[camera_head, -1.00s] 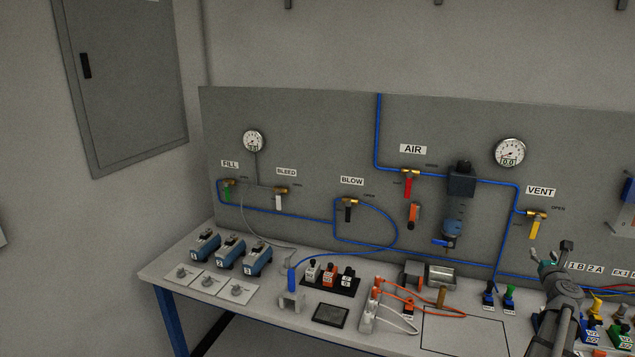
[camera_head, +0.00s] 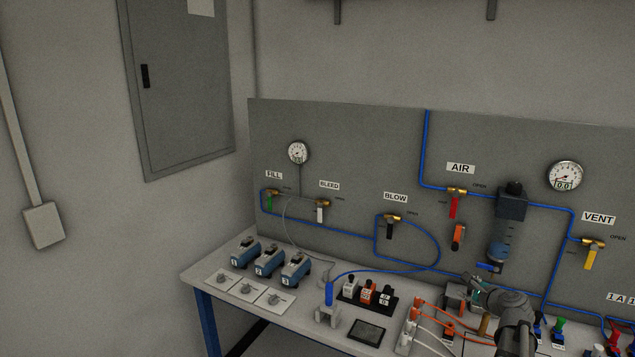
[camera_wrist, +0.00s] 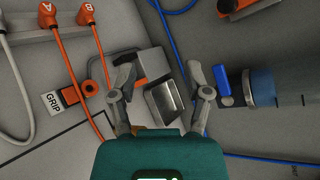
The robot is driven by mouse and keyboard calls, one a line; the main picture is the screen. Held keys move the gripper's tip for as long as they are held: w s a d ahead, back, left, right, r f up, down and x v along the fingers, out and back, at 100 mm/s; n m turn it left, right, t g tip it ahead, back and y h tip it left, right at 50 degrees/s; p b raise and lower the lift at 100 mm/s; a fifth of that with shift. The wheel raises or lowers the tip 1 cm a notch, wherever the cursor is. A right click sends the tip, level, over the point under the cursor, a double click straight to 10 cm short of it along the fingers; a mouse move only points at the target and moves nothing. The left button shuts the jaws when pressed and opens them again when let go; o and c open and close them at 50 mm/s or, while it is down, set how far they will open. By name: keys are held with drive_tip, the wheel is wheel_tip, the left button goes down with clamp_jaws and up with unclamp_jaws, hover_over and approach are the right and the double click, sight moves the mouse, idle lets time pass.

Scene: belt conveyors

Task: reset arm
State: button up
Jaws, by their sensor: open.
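My gripper (camera_wrist: 163,100) is open in the wrist view, its two fingers apart with nothing held between them. A small metal tray (camera_wrist: 163,98) shows beyond and between the fingers; I cannot tell the gap to it. In the head view my arm (camera_head: 505,305) reaches in from the lower right, and its end (camera_head: 478,287) hangs over the bench by the blue filter unit. The fingertips are too small to make out there.
The bench (camera_head: 235,305) carries several blue devices (camera_head: 268,262), a dark screen (camera_head: 367,331) and orange and white cables (camera_head: 440,318). Behind it stands a grey panel (camera_head: 340,165) with valves, gauges and blue tubing.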

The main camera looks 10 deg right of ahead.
drive_tip(key=a+f+n+g+y, duration=0.1)
drive_tip(key=a+n, duration=0.3)
drive_tip(key=a, duration=0.4)
drive_tip(key=s+a+f+n+g+y, duration=0.1)
drive_tip(key=a+f+n+g, duration=0.2)
drive_tip(key=a, duration=0.5)
drive_tip(key=a+f+n+g+y, duration=0.1)
drive_tip(key=a+f+n+g, duration=0.2)
drive_tip(key=a+n, duration=0.3)
drive_tip(key=shift+s+a+f+n+y, duration=0.15)
drive_tip(key=shift+s+a+f, duration=0.1)
drive_tip(key=shift+a, duration=0.35)
drive_tip(key=shift+s+a+f+n+y, duration=0.1)
drive_tip(key=shift+a+f+n+y, duration=0.1)
drive_tip(key=shift+a, duration=0.35)
drive_tip(key=s+a+f+n+g+h, duration=0.4)
drive_tip(key=s+a+n+g, duration=0.2)
drive_tip(key=s+a+n, duration=0.5)
drive_tip(key=shift+s+a+n+g, duration=0.3)
drive_tip(key=shift+a+n+g, duration=0.15)
drive_tip(key=shift+a, duration=1)
